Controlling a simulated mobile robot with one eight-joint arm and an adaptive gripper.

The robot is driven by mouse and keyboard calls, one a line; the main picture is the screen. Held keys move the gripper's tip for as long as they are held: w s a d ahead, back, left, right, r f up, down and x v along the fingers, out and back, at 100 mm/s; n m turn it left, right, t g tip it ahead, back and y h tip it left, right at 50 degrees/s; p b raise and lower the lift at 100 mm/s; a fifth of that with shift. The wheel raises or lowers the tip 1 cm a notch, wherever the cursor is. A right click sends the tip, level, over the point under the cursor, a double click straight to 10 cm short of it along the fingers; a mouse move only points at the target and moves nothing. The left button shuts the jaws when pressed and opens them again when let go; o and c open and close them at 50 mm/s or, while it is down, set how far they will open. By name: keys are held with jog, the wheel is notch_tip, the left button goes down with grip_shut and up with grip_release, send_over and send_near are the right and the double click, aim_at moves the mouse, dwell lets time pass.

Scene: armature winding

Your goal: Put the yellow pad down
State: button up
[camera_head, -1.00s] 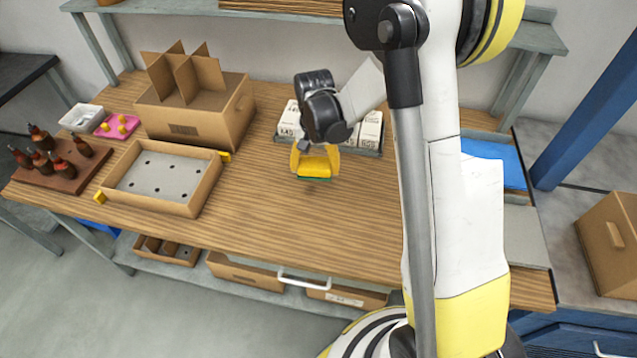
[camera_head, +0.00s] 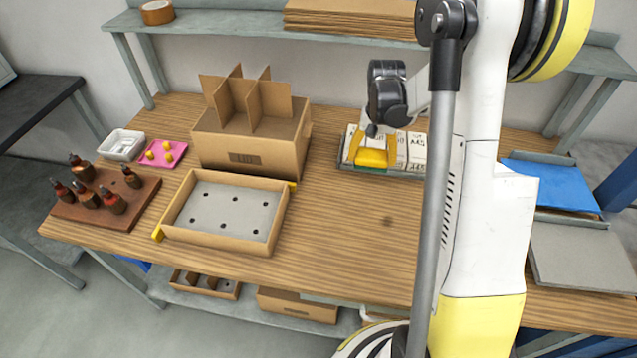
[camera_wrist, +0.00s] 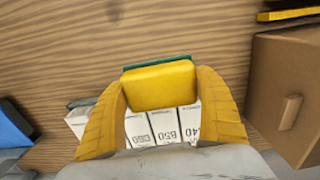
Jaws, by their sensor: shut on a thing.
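The yellow pad (camera_head: 373,158) is a small yellow block with a green underside, held between the yellow fingers of my gripper (camera_head: 372,150). In the wrist view the pad (camera_wrist: 158,86) sits between both fingers of my gripper (camera_wrist: 160,95), its green layer showing along the far edge. My gripper is shut on it. In the head view the pad appears in front of the left end of a row of white labelled boxes (camera_head: 415,150) in a grey tray (camera_head: 385,174). I cannot tell its exact height above the table or tray.
An open carton with dividers (camera_head: 250,148) and a shallow box with a holed grey insert (camera_head: 226,209) stand to the left. The wooden tabletop in front (camera_head: 340,230) is clear.

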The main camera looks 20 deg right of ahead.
jog(key=b, duration=0.3)
send_over(333, 188)
notch_tip(333, 188, down, 7)
jog(key=shift+w+r, duration=0.1)
jog(key=shift+r, duration=0.1)
jog(key=shift+f+b, duration=1.05)
jog(key=shift+f, duration=0.8)
jog(key=shift+f, duration=0.25)
jog(key=o, duration=1.3)
jog(key=shift+o, duration=0.2)
jog(key=shift+r, duration=0.1)
